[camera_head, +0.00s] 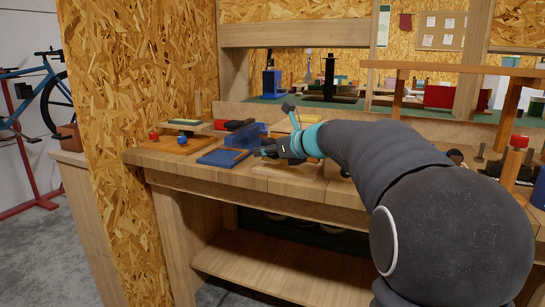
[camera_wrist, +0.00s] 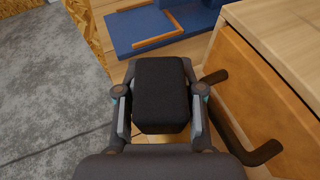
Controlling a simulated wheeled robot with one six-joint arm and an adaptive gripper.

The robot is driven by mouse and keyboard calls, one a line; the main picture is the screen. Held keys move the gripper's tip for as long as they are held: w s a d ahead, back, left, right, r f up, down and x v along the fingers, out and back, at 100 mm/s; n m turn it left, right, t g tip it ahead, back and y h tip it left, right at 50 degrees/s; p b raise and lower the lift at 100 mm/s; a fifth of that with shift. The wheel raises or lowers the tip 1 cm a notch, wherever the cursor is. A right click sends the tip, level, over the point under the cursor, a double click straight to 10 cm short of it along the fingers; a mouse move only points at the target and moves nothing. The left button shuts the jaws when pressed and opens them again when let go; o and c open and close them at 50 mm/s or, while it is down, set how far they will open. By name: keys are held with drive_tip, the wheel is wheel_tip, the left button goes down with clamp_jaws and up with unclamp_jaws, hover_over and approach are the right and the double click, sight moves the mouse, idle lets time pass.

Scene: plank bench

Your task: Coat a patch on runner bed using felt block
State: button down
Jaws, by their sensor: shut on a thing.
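My gripper (camera_wrist: 161,100) is shut on a black felt block (camera_wrist: 161,82), with a finger on each side of it. In the head view my gripper (camera_head: 268,151) is just right of a blue flat base (camera_head: 214,158), near the bench's front edge. That base, probably the runner bed, carries thin wooden strips and a raised blue part (camera_head: 243,138) at its back. In the wrist view the blue base (camera_wrist: 122,30) lies beyond the block, with an orange-brown strip frame on it. The block appears apart from the base. Any coating is too small to tell.
A wooden board (camera_head: 176,144) with red and blue pieces lies left of the blue base. In the wrist view a wooden body (camera_wrist: 270,65) with a brown side stands close on the right, beside dark bars.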

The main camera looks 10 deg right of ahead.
drive_tip(key=shift+w+f, duration=0.2)
